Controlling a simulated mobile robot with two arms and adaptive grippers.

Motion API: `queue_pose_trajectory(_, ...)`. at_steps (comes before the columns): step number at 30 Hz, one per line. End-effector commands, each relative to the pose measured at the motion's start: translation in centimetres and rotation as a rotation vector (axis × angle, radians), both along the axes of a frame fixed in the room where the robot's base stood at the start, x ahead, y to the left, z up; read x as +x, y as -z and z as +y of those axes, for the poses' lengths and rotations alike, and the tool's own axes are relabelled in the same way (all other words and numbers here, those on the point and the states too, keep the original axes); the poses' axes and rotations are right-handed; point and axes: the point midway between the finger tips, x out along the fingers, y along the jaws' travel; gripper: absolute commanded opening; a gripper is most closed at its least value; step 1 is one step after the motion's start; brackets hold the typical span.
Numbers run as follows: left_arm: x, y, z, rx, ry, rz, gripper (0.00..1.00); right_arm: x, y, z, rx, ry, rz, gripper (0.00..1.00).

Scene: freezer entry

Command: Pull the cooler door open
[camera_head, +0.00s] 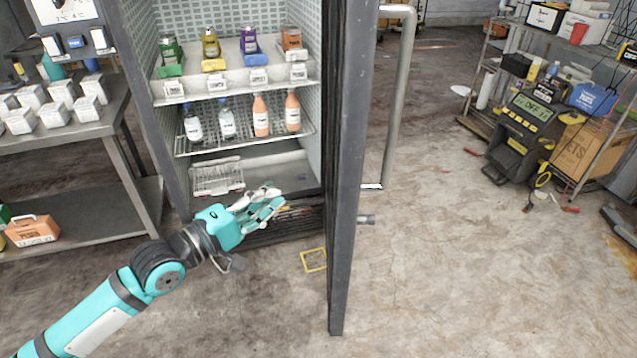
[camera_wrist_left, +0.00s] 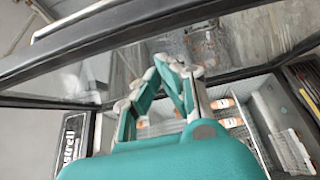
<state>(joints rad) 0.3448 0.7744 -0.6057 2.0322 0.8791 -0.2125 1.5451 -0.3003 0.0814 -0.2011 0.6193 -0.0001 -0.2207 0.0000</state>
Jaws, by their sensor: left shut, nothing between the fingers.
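The cooler door (camera_head: 350,150) stands swung open toward me, seen nearly edge-on, in the head view. Its long vertical handle (camera_head: 400,100) is on the door's right side, away from my gripper. My left gripper (camera_head: 274,200) is shut and empty, in front of the cooler's lower part, left of the door. In the left wrist view, the gripper (camera_wrist_left: 172,72) shows with its fingers together, and a dark frame bar (camera_wrist_left: 130,30) crosses above it. My right gripper is not in view.
A metal table (camera_head: 85,130) with white boxes stands at the left. A rack (camera_head: 490,60) with tools and boxes, and a yellow-black machine (camera_head: 520,130), stand at the right.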

Motion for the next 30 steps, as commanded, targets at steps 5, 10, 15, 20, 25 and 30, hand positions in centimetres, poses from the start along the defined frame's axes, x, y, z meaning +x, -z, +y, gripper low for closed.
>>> queue_pose_trajectory(5,2.8,-0.4,-2.8,-0.002,0.001,-0.002,0.0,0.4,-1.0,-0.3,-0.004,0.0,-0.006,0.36)
queue_pose_trajectory(10,5.4,-0.3,-5.3,0.001,0.001,-0.001,0.0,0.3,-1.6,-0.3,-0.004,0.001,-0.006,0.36)
queue_pose_trajectory(15,5.5,-0.3,-8.0,0.001,0.003,-0.001,0.0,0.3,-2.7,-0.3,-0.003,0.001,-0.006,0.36)
queue_pose_trajectory(20,5.5,-0.1,-9.2,0.002,0.001,0.001,0.0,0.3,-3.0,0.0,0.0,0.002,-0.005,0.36)
queue_pose_trajectory(25,5.5,0.1,-9.4,0.004,0.001,-0.001,0.0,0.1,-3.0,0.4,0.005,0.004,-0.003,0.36)
queue_pose_trajectory(30,5.5,0.1,-9.4,0.004,0.001,-0.001,0.0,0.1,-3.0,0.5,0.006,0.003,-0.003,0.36)
